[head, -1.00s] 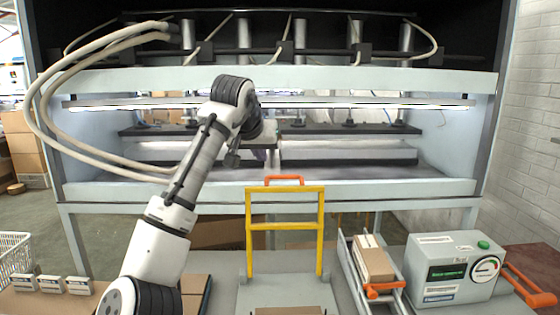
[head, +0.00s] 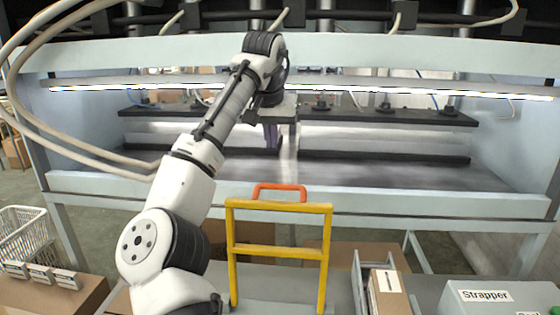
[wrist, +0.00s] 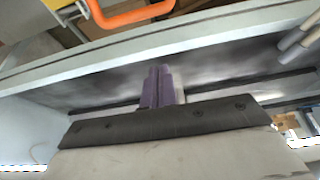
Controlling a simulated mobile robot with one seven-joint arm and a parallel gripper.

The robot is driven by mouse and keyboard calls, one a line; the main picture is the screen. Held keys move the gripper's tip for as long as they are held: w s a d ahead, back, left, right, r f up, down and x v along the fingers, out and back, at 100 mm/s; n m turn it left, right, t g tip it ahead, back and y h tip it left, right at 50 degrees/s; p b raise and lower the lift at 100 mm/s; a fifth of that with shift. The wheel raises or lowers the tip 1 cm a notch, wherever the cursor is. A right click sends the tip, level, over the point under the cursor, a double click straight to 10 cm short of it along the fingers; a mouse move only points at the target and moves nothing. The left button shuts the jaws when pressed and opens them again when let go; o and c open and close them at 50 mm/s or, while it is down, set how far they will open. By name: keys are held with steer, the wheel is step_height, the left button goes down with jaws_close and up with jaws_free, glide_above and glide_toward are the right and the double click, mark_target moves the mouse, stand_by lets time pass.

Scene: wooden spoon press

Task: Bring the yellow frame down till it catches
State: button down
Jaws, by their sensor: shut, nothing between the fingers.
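The yellow frame (head: 280,252) stands upright in the lower middle of the head view, with an orange handle (head: 280,187) on its top bar. In the wrist view the orange handle (wrist: 130,15) shows at the top edge, apart from my fingers. My gripper (head: 270,138) is beyond the frame and above its top in the picture, at the opening of the large press. Its purple fingers (wrist: 158,88) are shut together with nothing between them. The lower end of the frame is cut off by the picture edge.
The large pale press (head: 300,205) spans the view behind the frame, its front rail between my gripper and the handle in the picture. The Strapper box (head: 487,297) and a carton (head: 388,290) stand at right. A white basket (head: 25,240) is at left.

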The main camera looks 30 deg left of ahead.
step_height(320, 180, down, 9)
steer(key=p, duration=0.3)
steer(key=shift+s+p, duration=0.3)
steer(key=shift+d+f, duration=0.1)
stand_by(0.4)
